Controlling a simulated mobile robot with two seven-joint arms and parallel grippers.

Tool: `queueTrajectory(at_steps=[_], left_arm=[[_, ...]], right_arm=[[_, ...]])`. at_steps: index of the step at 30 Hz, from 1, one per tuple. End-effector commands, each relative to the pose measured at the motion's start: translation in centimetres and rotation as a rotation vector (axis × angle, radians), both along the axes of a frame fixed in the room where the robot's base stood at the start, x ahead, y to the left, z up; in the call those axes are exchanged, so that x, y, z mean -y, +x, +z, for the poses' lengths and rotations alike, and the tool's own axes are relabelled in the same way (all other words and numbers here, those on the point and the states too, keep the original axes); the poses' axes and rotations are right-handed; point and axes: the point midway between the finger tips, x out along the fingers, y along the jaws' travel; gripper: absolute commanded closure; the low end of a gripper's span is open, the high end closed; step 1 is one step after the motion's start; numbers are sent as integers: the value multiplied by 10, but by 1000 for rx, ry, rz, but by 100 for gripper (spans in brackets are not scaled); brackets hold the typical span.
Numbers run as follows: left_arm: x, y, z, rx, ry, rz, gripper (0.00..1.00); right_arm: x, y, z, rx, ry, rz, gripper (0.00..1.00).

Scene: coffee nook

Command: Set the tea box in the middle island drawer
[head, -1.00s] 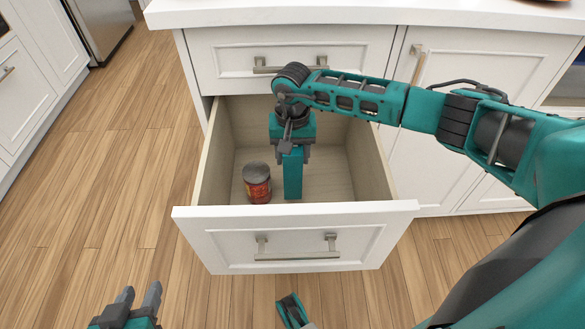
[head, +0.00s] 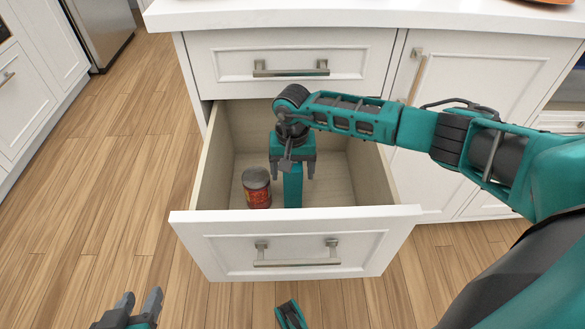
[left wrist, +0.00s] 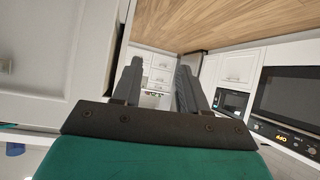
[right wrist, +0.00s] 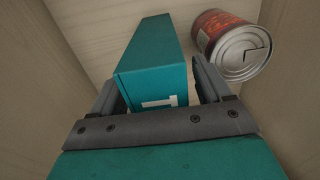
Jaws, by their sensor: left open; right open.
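The tea box (head: 293,187) is a tall teal box standing in the open middle island drawer (head: 220,170). My right gripper (head: 292,172) reaches down into the drawer from above and is open, one finger on each side of the box's upper end. The right wrist view shows the box (right wrist: 152,80) between the spread fingers, with a gap beside the right finger; contact at the left finger is unclear. My left gripper (head: 140,304) is open and empty, low at the left over the floor, away from the drawer.
A red can with a grey lid (head: 256,187) stands in the drawer just left of the tea box; it also shows in the right wrist view (right wrist: 228,45). A closed drawer (head: 290,55) and the white countertop (head: 360,12) are above. The drawer's right side is free.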

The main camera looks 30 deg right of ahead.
Motion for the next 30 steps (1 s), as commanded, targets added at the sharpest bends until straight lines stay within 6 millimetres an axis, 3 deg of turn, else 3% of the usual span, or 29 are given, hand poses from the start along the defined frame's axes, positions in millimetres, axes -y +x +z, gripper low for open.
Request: queueTrajectory(at_steps=[8, 21, 30], left_arm=[[-1, 1, 5, 5, 2, 3, 57], [-10, 0, 18, 13, 19, 15, 57], [-12, -4, 15, 7, 23, 15, 57]], right_arm=[[0, 0, 7, 1, 0, 0, 22], [0, 1, 96, 3, -1, 1, 22], [0, 0, 122, 0, -1, 0, 22]])
